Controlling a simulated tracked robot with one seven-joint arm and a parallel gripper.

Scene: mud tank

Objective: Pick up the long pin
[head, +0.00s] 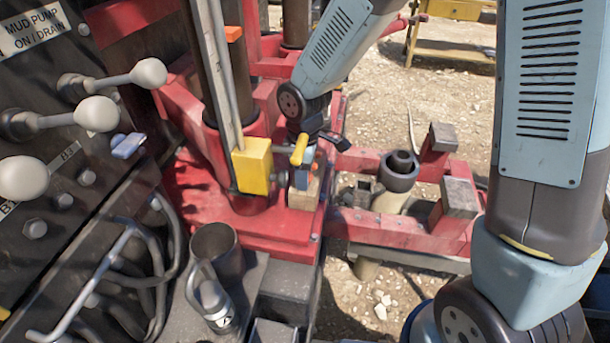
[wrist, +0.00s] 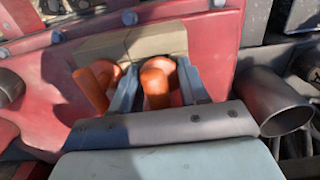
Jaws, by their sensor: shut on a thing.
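In the wrist view, an orange pin (wrist: 155,88) stands between the two grey-blue fingers of my gripper (wrist: 157,70), which are shut on it. A second orange pin (wrist: 90,90) is just left of the left finger, outside the grip. Both are in front of a tan wooden block (wrist: 130,44). In the head view, my gripper (head: 305,177) is low at the wooden block (head: 305,193) on the red deck, with a yellow-orange pin end (head: 299,150) beside it. The lower ends of the pins are hidden. I cannot tell their full lengths.
A yellow block (head: 252,166) on a steel bar stands just left of my gripper. An open steel tube (head: 217,250) stands nearer, and shows at right in the wrist view (wrist: 278,100). A lever panel (head: 60,120) is at left. A red frame (head: 375,235) lies at right.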

